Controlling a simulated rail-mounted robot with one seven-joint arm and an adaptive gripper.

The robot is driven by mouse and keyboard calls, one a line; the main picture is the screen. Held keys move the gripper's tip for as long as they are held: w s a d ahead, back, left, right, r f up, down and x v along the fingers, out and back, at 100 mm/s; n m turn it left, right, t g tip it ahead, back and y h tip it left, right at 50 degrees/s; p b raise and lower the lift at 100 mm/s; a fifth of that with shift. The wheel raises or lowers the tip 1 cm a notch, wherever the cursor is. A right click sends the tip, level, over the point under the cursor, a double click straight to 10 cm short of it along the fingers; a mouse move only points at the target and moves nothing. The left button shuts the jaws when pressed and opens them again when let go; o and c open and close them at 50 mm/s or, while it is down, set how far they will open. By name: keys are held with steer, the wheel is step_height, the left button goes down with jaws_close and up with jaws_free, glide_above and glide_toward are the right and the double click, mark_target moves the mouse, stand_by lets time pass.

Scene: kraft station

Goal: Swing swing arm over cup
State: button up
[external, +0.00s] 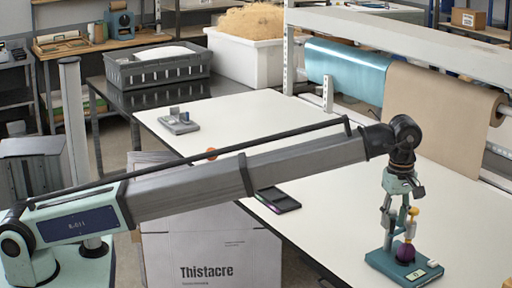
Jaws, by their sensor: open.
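A small test stand with a teal base (388,266) stands on the white table at the lower right. A dark purple round piece (405,253), perhaps the cup, sits on the base. A yellow knob (413,212) on an upright part shows above it; this looks like part of the swing arm, but its exact direction cannot be told. My gripper (396,212) points down from the end of my arm, directly above or around the upper part of the stand. Its fingers are apart. They overlap the stand in the picture, so contact cannot be told.
The white table (330,215) is mostly clear. A dark flat tray (277,200) lies by its front edge, and a grey device (179,122) sits farther back. Blue film (347,70) and brown paper (432,110) rolls hang behind. A cardboard box (215,250) stands in front.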

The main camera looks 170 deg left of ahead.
step_height(320, 180, up, 10)
steer(key=shift+r, duration=0.25)
stand_by(0.3)
